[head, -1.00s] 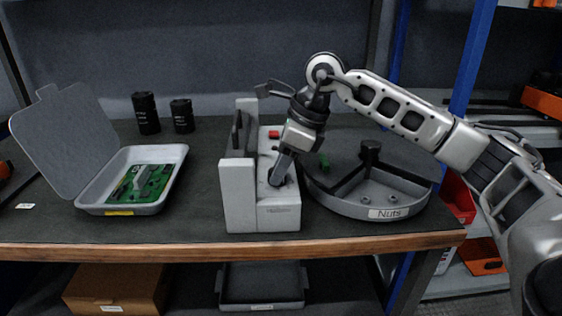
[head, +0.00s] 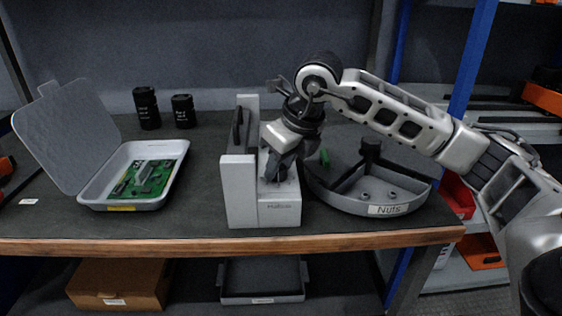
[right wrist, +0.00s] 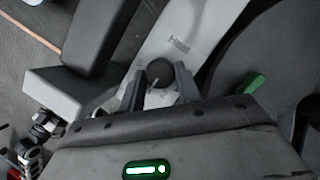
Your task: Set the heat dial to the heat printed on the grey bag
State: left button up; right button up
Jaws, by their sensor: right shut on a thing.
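The grey sealer (head: 240,190) stands on the bench in the middle of the head view. Its dark round heat dial (right wrist: 160,73) shows in the right wrist view beside the printed word "Heat". My right gripper (head: 275,172) reaches down onto the sealer's top. In the right wrist view its two fingers (right wrist: 160,88) sit on either side of the dial and are shut on it. The dial's scale is mostly hidden and its setting cannot be read. I cannot make out a grey bag or a printed heat. My left gripper is not in view.
A round grey tray labelled "Nuts" (head: 388,210) stands close right of the sealer, with a green item (head: 325,157) near its left edge. An open grey case (head: 160,204) holds a green circuit board (head: 143,180) at left. Black capacitors (head: 147,108) stand behind.

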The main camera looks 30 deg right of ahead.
dwell(0.4)
jog(key=o, duration=1)
jog(key=shift+c, duration=0.2)
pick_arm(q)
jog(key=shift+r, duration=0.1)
pick_arm(e)
jog(key=shift+r, duration=0.15)
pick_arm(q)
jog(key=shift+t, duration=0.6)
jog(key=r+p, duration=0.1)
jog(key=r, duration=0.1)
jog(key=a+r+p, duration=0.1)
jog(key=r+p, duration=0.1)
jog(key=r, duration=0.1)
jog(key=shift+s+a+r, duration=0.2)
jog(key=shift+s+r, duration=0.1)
pick_arm(e)
jog(key=v, duration=1.5)
jog(key=shift+s+r, duration=0.25)
jog(key=shift+r, duration=0.05)
jog(key=shift+d, duration=0.1)
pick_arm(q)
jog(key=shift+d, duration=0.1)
